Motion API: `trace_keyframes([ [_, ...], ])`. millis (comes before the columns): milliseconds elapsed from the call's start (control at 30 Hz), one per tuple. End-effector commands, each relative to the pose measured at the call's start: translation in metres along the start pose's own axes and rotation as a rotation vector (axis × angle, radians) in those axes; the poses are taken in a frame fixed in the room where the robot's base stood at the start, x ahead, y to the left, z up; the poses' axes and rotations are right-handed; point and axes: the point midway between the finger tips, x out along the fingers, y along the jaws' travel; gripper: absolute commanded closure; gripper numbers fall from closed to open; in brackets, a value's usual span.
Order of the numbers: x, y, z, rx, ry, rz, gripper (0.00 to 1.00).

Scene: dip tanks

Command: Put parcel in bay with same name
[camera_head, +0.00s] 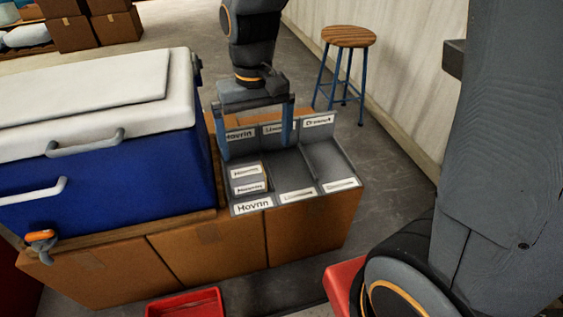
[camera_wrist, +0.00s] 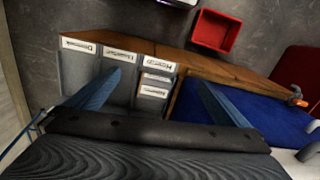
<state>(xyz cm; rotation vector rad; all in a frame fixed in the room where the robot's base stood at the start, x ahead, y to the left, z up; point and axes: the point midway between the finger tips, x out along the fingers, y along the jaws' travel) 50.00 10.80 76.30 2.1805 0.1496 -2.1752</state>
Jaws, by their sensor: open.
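A grey sorter (camera_head: 343,167) with three bays stands on cardboard boxes. Its left bay reads "Hovrin" on the front label (camera_head: 253,205); the middle and right labels are too blurred to read surely. In the Hovrin bay lies a parcel (camera_head: 248,180) with white name strips that seem to read Hovrin; I cannot tell whether it is one parcel or two. It also shows in the wrist view (camera_wrist: 154,84). The middle and right bays look empty. My gripper (camera_head: 256,150) is open above the left part of the sorter; in the wrist view its fingers (camera_wrist: 160,78) spread on both sides of the parcel, apparently without touching it.
A blue cooler (camera_head: 110,160) with a white lid stands close left of the sorter. A red tray (camera_head: 185,303) lies on the floor in front. A stool (camera_head: 348,38) stands behind right. The floor right of the sorter is clear.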

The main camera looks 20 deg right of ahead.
Motion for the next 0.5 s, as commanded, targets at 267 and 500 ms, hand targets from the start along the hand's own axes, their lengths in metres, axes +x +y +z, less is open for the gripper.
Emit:
trace_keyframes([
  [267, -0.039, 0.005, 0.095, -0.067, 0.007, -0.021, 0.0],
  [500, -0.045, 0.009, 0.13, -0.094, 0.006, -0.029, 0.0],
])
